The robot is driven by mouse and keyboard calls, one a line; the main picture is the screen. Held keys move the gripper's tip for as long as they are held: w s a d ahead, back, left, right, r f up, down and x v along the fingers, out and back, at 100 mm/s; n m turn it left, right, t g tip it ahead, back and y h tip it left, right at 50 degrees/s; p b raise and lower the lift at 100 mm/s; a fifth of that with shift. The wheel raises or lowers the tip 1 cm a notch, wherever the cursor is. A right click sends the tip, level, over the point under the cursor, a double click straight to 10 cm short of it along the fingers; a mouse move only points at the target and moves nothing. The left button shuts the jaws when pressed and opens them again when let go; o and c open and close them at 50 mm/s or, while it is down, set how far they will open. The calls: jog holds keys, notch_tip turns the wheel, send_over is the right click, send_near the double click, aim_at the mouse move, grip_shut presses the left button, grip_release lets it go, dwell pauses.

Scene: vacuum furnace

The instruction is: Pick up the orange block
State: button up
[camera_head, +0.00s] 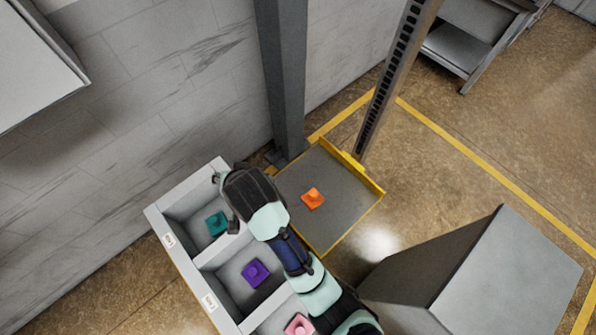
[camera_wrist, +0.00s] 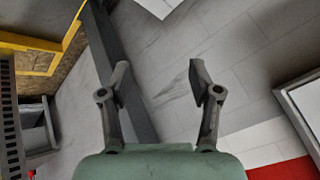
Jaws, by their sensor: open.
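The orange block (camera_head: 313,198) sits on a grey tray (camera_head: 345,215) with yellow edges, right of my arm in the head view. It has a small raised knob on top. My gripper (camera_head: 226,205) is over the compartmented bin to the left of that tray, apart from the orange block. In the wrist view my gripper (camera_wrist: 158,85) is open with nothing between its fingers. It faces the wall there, and the orange block does not show in that view.
The grey bin (camera_head: 180,262) has compartments holding a teal block (camera_head: 217,223), a purple block (camera_head: 255,272) and a pink block (camera_head: 299,325). A dark column (camera_head: 283,80) and a slotted post (camera_head: 392,85) rise behind the tray. A large grey box (camera_head: 510,275) stands to the right.

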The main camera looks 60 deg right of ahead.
jog(key=d+f+m+g+b, duration=0.1)
jog(key=d+f+m+b, duration=0.3)
jog(key=f, duration=0.4)
jog(key=d+f+m+g+b, duration=0.1)
jog(key=d+f+g+b, duration=0.1)
jog(key=d+f+b, duration=0.45)
jog(key=m+g+y+b, duration=0.3)
jog(key=m+g+b, duration=0.1)
jog(key=m+b, duration=0.8)
send_over(314, 194)
jog(key=f, duration=2.3)
jog(key=shift+w+d+f, duration=0.15)
jog(key=shift+w, duration=0.05)
jog(key=f+b, duration=0.1)
jog(key=f, duration=0.1)
jog(key=f+b, duration=0.2)
jog(key=f, duration=0.1)
jog(key=f+b, duration=0.1)
jog(key=f, duration=0.2)
jog(key=shift+s+a, duration=0.1)
jog(key=shift+a, duration=0.15)
jog(key=shift+d+r, duration=0.1)
jog(key=shift+r, duration=0.1)
grip_shut()
jog(key=shift+r, duration=0.1)
